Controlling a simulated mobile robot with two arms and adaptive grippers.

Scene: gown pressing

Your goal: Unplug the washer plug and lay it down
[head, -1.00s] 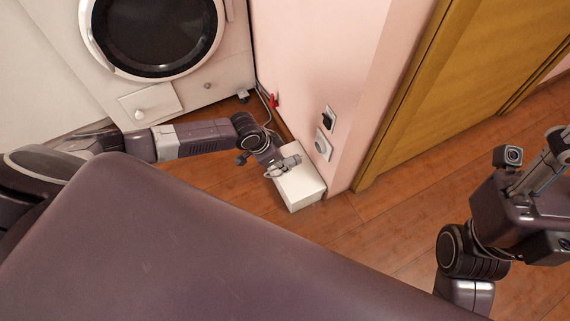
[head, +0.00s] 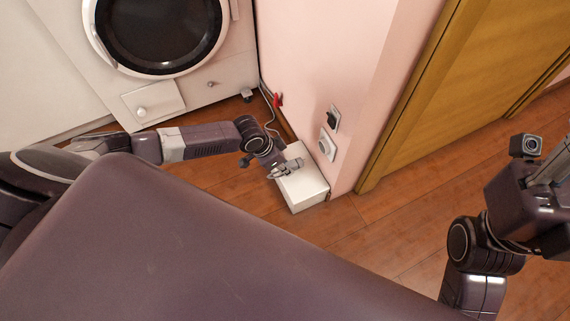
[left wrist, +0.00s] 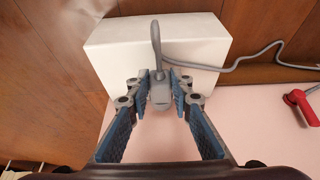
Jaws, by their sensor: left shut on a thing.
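The grey washer plug (left wrist: 160,95) is between the fingertips of my left gripper (left wrist: 161,88) in the left wrist view. The gripper is shut on it. Its grey cord (left wrist: 156,45) rises from the plug, bends and runs right across a white box (left wrist: 110,42). In the head view my left gripper (head: 289,168) is over the white box (head: 304,194), at the wall's foot; the plug is too small to make out there. Whether the plug touches the box, I cannot tell. My right gripper (head: 545,175) is at the right edge, its fingers not clear.
The washer (head: 210,95) stands at the back left. A red handle (head: 278,100) is low on the pink wall (head: 310,50). A dark-faced socket (head: 334,117) and a white socket (head: 327,145) are on the wall above the box. The wooden floor (head: 385,215) right of the box is clear.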

